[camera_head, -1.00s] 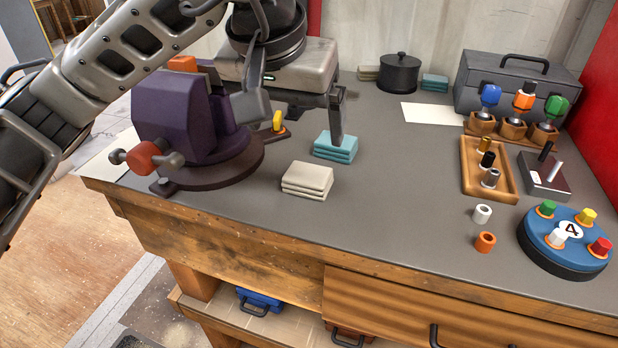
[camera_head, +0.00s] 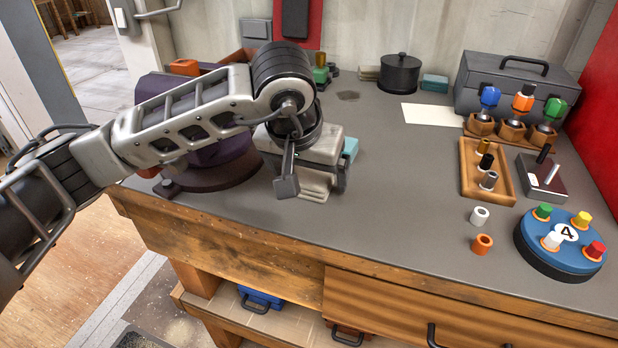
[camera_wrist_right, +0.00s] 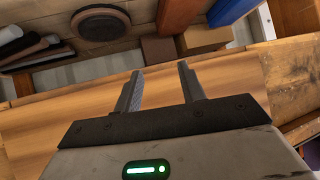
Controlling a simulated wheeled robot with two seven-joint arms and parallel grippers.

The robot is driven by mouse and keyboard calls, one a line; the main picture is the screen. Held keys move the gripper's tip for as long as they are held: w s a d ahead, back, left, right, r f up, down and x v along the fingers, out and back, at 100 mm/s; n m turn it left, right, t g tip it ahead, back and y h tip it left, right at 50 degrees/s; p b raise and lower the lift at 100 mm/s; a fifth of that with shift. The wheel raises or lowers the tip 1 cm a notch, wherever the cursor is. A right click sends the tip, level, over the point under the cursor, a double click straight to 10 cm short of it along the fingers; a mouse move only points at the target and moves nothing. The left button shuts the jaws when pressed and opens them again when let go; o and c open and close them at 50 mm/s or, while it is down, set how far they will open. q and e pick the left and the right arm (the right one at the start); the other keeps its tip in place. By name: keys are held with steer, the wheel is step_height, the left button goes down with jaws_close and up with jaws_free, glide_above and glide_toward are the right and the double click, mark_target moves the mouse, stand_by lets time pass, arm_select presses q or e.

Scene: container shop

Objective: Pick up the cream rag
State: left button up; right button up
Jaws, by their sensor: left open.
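The cream rag (camera_head: 316,191) is a folded stack on the grey bench top, near its front edge. It shows partly under my left gripper (camera_head: 314,188) in the head view; the gripper body hides much of it. The left jaws are open, one finger on the left side of the rag and the other on its right. I cannot tell whether they touch it. My right gripper (camera_wrist_right: 161,72) shows in the right wrist view, jaws apart with nothing between them, in front of wooden boards.
A purple vise (camera_head: 217,150) stands just left of the rag. A teal rag (camera_head: 350,148) lies close behind, partly hidden. A black pot (camera_head: 399,74), a wooden tray (camera_head: 508,198) and a blue round plate (camera_head: 532,249) stand farther right. The bench middle is clear.

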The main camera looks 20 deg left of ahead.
mark_target(308, 176)
arm_select(q)
steer(key=c, duration=1.1)
steer(key=shift+o, duration=0.2)
steer(key=shift+r, duration=0.15)
steer(key=shift+r, duration=0.3)
step_height(308, 176, up, 2)
steer(key=shift+r, duration=0.25)
steer(key=s+a+r+b, duration=0.2)
steer(key=s+a+r, duration=0.5)
steer(key=s, duration=0.5)
step_height(308, 176, up, 3)
steer(key=shift+f, duration=0.2)
steer(key=shift+o, duration=0.4)
steer(key=shift+s, duration=0.1)
